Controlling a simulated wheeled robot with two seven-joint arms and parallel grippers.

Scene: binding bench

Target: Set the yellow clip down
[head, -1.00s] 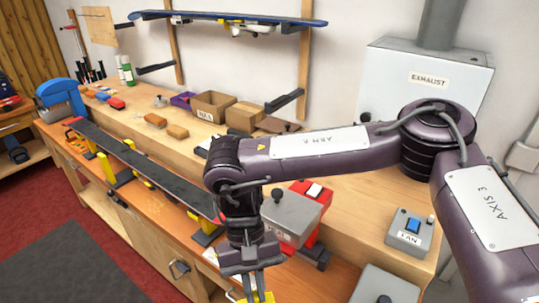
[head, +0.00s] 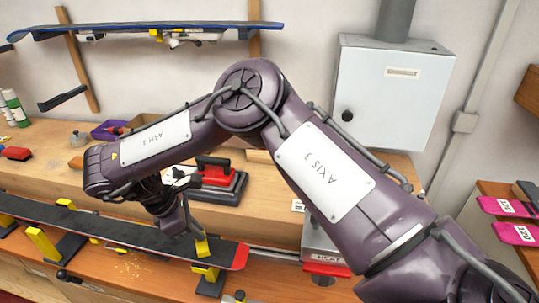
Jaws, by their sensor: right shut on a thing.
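The yellow clip (head: 202,247) shows at the tip of my right gripper (head: 196,237), over the near edge of the dark board close to its red end. The gripper is shut on the clip. The wrist hides most of the fingers, and I cannot tell whether the clip touches the board. My left gripper is not in view.
The long dark board (head: 120,233) rests on yellow-and-black supports (head: 42,243) along the bench. A red iron-like tool (head: 215,172) stands behind my wrist. A device with a red base (head: 326,268) stands to the right. Pink packs (head: 515,233) lie at far right.

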